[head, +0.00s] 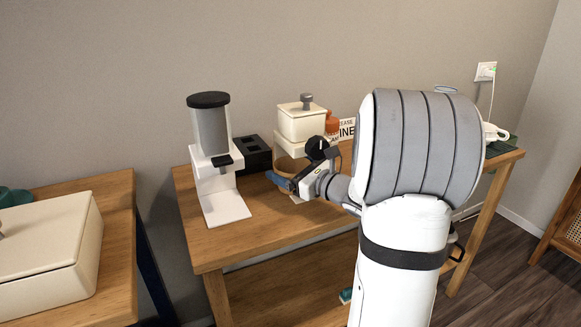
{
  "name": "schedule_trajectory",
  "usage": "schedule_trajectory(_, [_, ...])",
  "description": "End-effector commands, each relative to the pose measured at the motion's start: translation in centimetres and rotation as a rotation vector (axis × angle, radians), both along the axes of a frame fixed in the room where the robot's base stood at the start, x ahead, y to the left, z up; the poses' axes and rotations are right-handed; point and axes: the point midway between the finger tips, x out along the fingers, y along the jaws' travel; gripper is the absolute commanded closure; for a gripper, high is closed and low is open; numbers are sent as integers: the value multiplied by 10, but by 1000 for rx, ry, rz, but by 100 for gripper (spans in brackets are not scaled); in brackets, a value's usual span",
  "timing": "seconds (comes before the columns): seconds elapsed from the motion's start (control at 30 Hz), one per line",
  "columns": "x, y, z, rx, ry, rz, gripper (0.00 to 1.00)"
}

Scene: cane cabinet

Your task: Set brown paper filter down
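My gripper (279,183) with blue fingers reaches left over the wooden table (215,243), in front of the white machine with a cream box on top (303,123). A tan-brown curved piece (286,163) shows just behind and above the fingers. It looks like the brown paper filter, but it is small and partly hidden by my gripper. I cannot tell whether the fingers close on it, touch it or are apart from it. My arm hides much of the machine's lower front.
A white grinder with a grey cylinder and black lid (211,140) stands on the table's left. A black box (252,153) sits behind it. An orange item (332,122) and a lettered sign (347,129) stand right of the machine. The table's front left is bare.

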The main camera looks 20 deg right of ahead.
Motion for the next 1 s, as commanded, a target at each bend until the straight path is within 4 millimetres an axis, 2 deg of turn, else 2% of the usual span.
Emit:
schedule_trajectory(0.2, [0, 1, 5, 0, 0, 1, 14])
schedule_trajectory(0.27, [-6, -4, 4, 0, 1, -2, 14])
schedule_trajectory(0.7, [-87, -39, 4, 1, 0, -2, 14])
schedule_trajectory(0.83, [-101, -45, 3, 0, 0, -1, 14])
schedule_trajectory(1.0, [-109, -48, 3, 0, 0, 2, 14])
